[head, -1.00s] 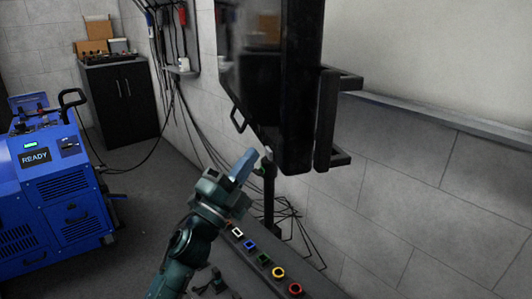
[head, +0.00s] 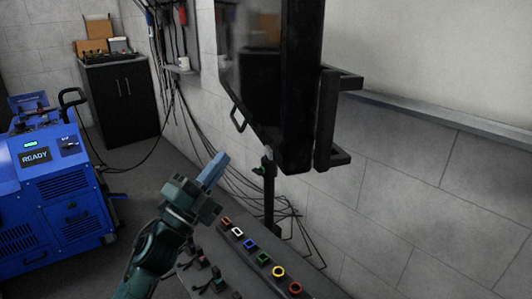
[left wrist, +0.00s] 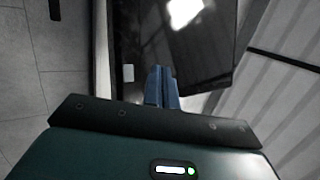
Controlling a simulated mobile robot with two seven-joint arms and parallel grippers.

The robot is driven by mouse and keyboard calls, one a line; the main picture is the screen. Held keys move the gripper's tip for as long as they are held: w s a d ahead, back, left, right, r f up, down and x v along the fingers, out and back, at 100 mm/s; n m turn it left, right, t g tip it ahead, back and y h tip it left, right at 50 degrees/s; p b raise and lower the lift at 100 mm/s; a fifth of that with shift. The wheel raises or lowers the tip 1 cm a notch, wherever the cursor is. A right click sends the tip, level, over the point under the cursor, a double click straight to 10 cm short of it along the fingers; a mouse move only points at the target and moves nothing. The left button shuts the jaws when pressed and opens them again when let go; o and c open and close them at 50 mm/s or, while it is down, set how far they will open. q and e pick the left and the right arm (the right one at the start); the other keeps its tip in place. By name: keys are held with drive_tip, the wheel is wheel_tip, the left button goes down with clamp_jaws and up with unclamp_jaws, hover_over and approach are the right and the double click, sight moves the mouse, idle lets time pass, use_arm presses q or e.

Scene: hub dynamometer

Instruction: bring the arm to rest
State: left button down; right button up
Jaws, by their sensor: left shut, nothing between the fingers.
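My left gripper (head: 215,168) comes in from the lower left in the head view. Its blue fingers are shut with nothing between them and point up and to the right. It is in the air left of the black stand and above the left end of the button panel. In the left wrist view the shut fingers (left wrist: 161,88) show in front of the dark screen. My right gripper is in neither view.
A button panel (head: 255,272) with several coloured buttons lies at the bottom. A large black screen (head: 299,90) hangs above it. A blue machine (head: 60,195) reading READY stands at left, near a black cabinet (head: 122,100). Cables hang along the wall.

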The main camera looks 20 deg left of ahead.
use_arm(q)
drive_tip(key=shift+s+a, duration=0.1)
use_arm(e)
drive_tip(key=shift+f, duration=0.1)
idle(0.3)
use_arm(q)
drive_tip(key=s+d+f+n+g+y, duration=0.2)
drive_tip(key=s+d+f+n, duration=0.15)
drive_tip(key=f+n, duration=0.3)
drive_tip(key=s+d+f+n+g+y, duration=0.2)
drive_tip(key=s+f+n, duration=0.25)
drive_tip(key=f, duration=0.35)
drive_tip(key=s+d+f+n+g, duration=0.6)
drive_tip(key=s+d+f+n, duration=0.1)
drive_tip(key=s+f, duration=0.35)
wheel_tip(320, 180, up, 5)
drive_tip(key=g+p, duration=0.1)
drive_tip(key=p, duration=0.6)
drive_tip(key=g+p, duration=0.1)
drive_tip(key=p, duration=0.7)
drive_tip(key=shift+f+m+g, duration=0.2)
drive_tip(key=shift+m+g, duration=0.1)
drive_tip(key=shift+m, duration=0.1)
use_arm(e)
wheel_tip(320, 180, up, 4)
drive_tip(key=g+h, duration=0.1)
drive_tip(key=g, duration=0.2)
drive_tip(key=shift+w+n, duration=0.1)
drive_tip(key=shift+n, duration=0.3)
